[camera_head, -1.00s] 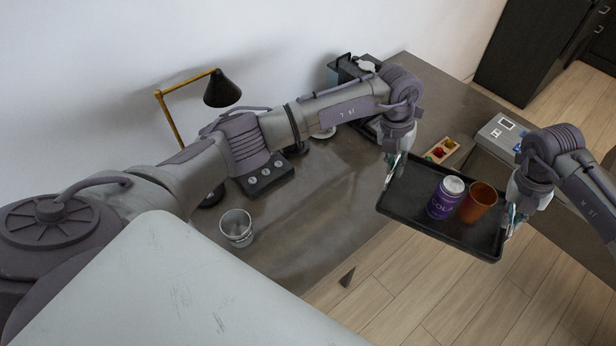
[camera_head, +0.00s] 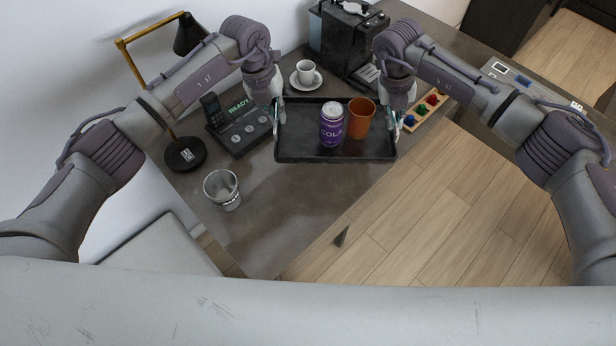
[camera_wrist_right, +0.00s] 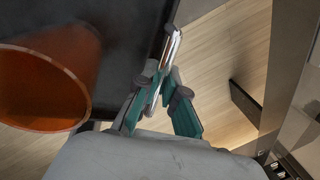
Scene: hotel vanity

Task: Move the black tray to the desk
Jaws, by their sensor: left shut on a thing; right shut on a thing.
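The black tray (camera_head: 300,152) is held level between my two grippers, over the desk (camera_head: 270,205) and partly past its front edge. A purple cola can (camera_head: 331,126) and an orange cup (camera_head: 360,120) stand upright on it. My left gripper (camera_head: 277,112) is shut on the tray's left rim. My right gripper (camera_head: 400,118) is shut on its right rim. I cannot tell whether the tray touches the desk.
A phone dock (camera_head: 240,128), a lamp (camera_head: 185,153) and a glass (camera_head: 222,188) stand left of the tray. A cup on a saucer (camera_head: 306,76) and a coffee machine (camera_head: 345,40) stand behind it. A wooden box (camera_head: 428,108) lies right. The desk front is clear.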

